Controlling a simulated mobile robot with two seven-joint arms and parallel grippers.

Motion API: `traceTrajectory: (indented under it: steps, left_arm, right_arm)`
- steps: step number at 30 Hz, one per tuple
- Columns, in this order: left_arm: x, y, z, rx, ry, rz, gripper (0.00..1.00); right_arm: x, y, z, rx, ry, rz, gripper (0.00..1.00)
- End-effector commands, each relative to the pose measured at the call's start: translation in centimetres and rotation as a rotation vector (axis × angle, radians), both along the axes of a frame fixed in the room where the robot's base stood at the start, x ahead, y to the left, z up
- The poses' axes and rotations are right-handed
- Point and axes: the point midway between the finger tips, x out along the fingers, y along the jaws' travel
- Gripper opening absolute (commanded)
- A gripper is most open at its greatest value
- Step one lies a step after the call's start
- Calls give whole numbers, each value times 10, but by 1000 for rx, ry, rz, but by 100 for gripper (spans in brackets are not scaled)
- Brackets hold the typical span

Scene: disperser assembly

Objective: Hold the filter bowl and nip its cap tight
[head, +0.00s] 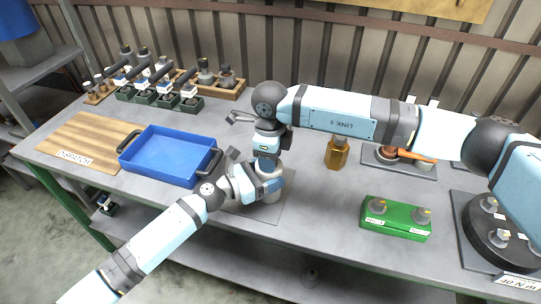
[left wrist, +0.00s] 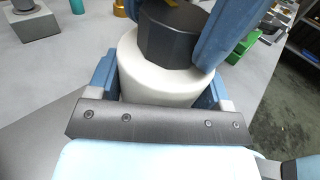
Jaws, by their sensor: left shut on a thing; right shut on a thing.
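The filter bowl (left wrist: 150,78) is a white, rounded body in the left wrist view, upright on the bench. A dark faceted cap (left wrist: 178,38) sits on its top. My left gripper (left wrist: 160,88) is shut on the bowl, one blue finger on each side. My right gripper (head: 267,163) comes from above and is shut on the cap, its blue fingers on either side of it. In the head view my left gripper (head: 262,185) is low beside the bowl, and the arms hide most of bowl and cap. I cannot tell how tight the cap is.
A blue tray (head: 165,148) with dark handles and a wooden board (head: 75,140) lie to the left. Racks with several fittings (head: 160,92) stand behind. An amber bottle (head: 337,154), a green block (head: 396,219) and a dark round fixture (head: 490,240) are to the right.

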Motion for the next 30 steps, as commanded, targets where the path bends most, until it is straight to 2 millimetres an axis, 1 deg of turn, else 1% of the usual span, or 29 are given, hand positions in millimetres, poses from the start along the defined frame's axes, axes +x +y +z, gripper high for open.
traceTrajectory:
  steps: [6,13,30]
  left_arm:
    - [0,0,-1,2,1,0,33]
    - [0,0,-1,2,1,0,33]
    - [0,0,-1,2,1,0,33]
  right_arm:
    - [0,1,1,3,-2,-132,21]
    - [0,1,2,3,-2,-212,21]
    - [0,1,2,2,-3,-239,21]
